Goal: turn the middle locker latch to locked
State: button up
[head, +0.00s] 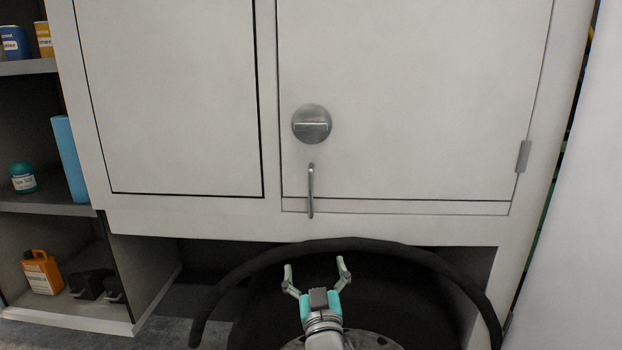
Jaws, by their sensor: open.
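A round grey metal latch (312,124) sits on the white locker door (420,90) near its left edge. The bar across the latch looks horizontal. A vertical metal handle (311,190) is just below it on the same door. My gripper (317,268) is below the latch and handle, pointing up in the picture. Its two fingers are spread wide with nothing between them. It is apart from the latch. Only this one latch is in view, so I cannot tell from the picture whether it is the middle one.
A thick black hose (355,244) arches behind my gripper, below the locker. A hinge (523,156) is on the door's right edge. Shelves (40,209) at the left hold cans, a blue roll (70,160) and an orange jug (42,272). The door front is clear.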

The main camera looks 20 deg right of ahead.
aim_at(311, 130)
jog(key=w+r+m+h, duration=0.2)
jog(key=w+r, duration=0.1)
jog(key=r, duration=0.8)
jog(key=w+r+m+h, duration=0.2)
jog(key=w+r, duration=0.1)
jog(key=r, duration=0.8)
jog(key=shift+t, duration=0.4)
jog(key=x, duration=1)
jog(key=shift+w+d, duration=0.1)
jog(key=shift+d, duration=0.1)
jog(key=c, duration=1.1)
